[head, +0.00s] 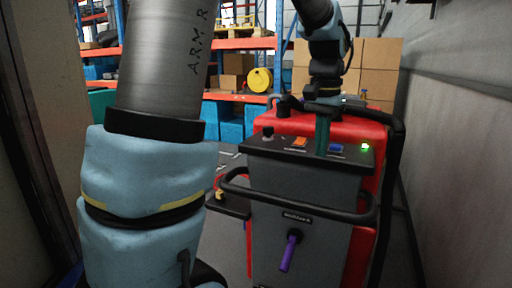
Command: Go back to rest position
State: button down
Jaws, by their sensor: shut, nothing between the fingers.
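My gripper (322,148) points down over the dark top panel of the scrubber machine (308,185). Its teal fingers are shut with nothing between them. The fingertips are at or just above the panel, between an orange switch (299,142) and a blue switch (336,148); I cannot tell if they touch it. My arm fills the left of the view and reaches in again from the top. A green light (365,147) glows at the panel's right. A purple handle (289,251) hangs on the machine's grey front.
A black handlebar (300,207) sticks out from the machine's front. A grey wall (455,150) stands close on the right, and a pale panel (40,150) on the left. Behind are shelves with an orange beam (245,43), blue bins (228,123) and stacked cardboard boxes (378,70).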

jog(key=a+f+n, duration=0.1)
jog(key=a+f, duration=0.1)
jog(key=a, duration=0.1)
jog(key=a+f+n, duration=0.1)
jog(key=a+f, duration=0.1)
jog(key=a, duration=0.2)
jog(key=a+f+n, duration=0.1)
jog(key=a+f, duration=0.1)
jog(key=a, duration=0.1)
jog(key=shift+s+a+f, duration=0.15)
jog(key=shift+s+a, duration=0.05)
jog(key=s+a+f+n+t, duration=0.1)
jog(key=s+a+f+n, duration=0.3)
jog(key=a, duration=0.7)
notch_tip(320, 180, down, 3)
jog(key=shift+s+a+f, duration=0.15)
jog(key=shift+s+a, duration=0.2)
jog(key=shift+s, duration=0.85)
